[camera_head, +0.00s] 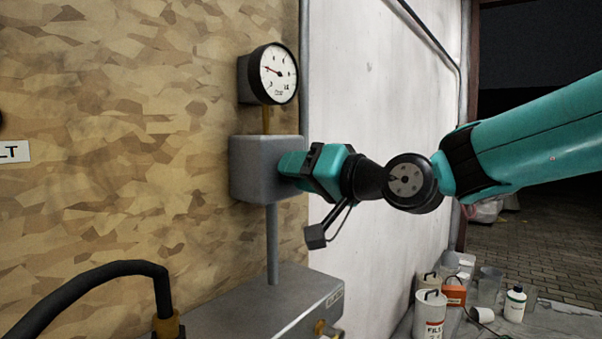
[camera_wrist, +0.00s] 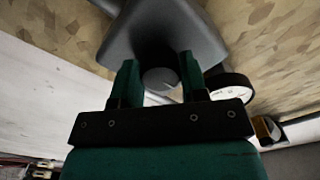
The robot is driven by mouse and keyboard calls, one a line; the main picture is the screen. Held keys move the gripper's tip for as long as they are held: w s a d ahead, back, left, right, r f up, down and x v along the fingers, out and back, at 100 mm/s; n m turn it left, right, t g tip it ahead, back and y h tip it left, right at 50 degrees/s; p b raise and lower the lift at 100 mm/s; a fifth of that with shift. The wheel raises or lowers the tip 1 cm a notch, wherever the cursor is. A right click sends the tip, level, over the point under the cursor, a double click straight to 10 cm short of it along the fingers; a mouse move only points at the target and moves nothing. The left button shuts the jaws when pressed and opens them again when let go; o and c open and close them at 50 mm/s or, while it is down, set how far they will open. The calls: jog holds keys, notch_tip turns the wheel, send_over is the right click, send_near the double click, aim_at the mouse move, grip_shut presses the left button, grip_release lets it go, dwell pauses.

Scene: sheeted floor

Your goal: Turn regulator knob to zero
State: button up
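The regulator is a grey block (camera_head: 265,168) on a vertical pipe. A round white pressure gauge (camera_head: 278,73) stands above it, its red needle pointing to the left and slightly up. My gripper (camera_head: 290,168) reaches the block's right face from the right. In the wrist view my gripper's two teal fingers (camera_wrist: 158,75) stand apart on either side of a round grey knob (camera_wrist: 161,79), under the dark block (camera_wrist: 170,28). The gaps beside the knob are small, and I cannot tell if the fingers touch it. The knob is hidden in the head view.
A grey box (camera_head: 270,305) sits below the regulator, with a black hose (camera_head: 90,280) at its left. The patterned board (camera_head: 120,130) is close behind. Cans and bottles (camera_head: 430,312) stand on a surface at lower right.

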jog(key=o, duration=0.4)
jog(key=b+v, duration=0.4)
jog(key=v, duration=1.3)
jog(key=shift+s, duration=0.2)
jog(key=shift+f, duration=0.1)
jog(key=s+d+f+n+g+h+p, duration=0.1)
jog(key=s+f+n+g+h+p, duration=0.1)
jog(key=s+f+g+h+p, duration=0.3)
jog(key=s+d+f+n+g+h+p, duration=0.1)
jog(key=s+f+g+h+p, duration=0.4)
jog(key=s, duration=0.7)
jog(key=shift+f+n+g+p, duration=0.5)
jog(key=shift+f+n+p, duration=0.1)
jog(key=shift+f+p, duration=0.4)
